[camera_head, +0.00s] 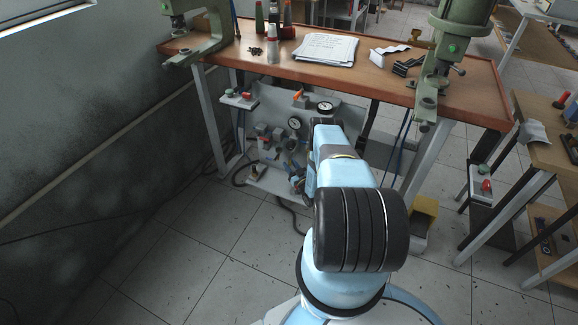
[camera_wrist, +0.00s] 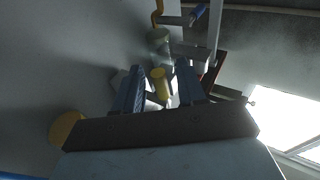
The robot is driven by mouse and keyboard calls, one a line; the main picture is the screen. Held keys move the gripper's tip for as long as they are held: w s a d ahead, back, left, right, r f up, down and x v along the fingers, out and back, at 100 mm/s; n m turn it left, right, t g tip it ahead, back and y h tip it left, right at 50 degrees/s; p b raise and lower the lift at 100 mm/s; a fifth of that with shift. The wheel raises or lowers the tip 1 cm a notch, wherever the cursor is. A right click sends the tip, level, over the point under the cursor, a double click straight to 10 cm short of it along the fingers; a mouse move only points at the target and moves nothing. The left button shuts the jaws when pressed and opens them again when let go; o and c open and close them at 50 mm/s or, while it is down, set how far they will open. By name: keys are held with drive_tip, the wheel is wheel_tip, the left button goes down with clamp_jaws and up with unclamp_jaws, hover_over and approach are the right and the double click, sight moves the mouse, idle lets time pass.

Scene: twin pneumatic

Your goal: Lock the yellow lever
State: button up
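In the wrist view my gripper (camera_wrist: 157,78) is open, with its two dark fingers apart. A short yellow cylindrical part (camera_wrist: 160,84) shows in the gap between the fingers; I cannot tell whether it is the lever or how deep it lies. A bent orange-yellow piece (camera_wrist: 157,14) stands above a pale cylindrical fitting (camera_wrist: 158,42), beyond the fingertips. In the head view the pneumatic panel (camera_head: 262,107) stands under the workbench, with gauges and valves. My arm hides part of the panel, and my gripper is not clear there. I cannot pick out the yellow lever there.
The workbench (camera_head: 390,87) overhangs the panel, with its legs on both sides. Two round gauges (camera_head: 324,106) and a red-orange knob (camera_head: 298,94) are on the panel. Dark hoses (camera_head: 240,174) run near the floor. A yellow pedal (camera_head: 412,235) stands right of my arm.

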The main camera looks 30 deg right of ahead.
drive_tip(key=v, duration=1.1)
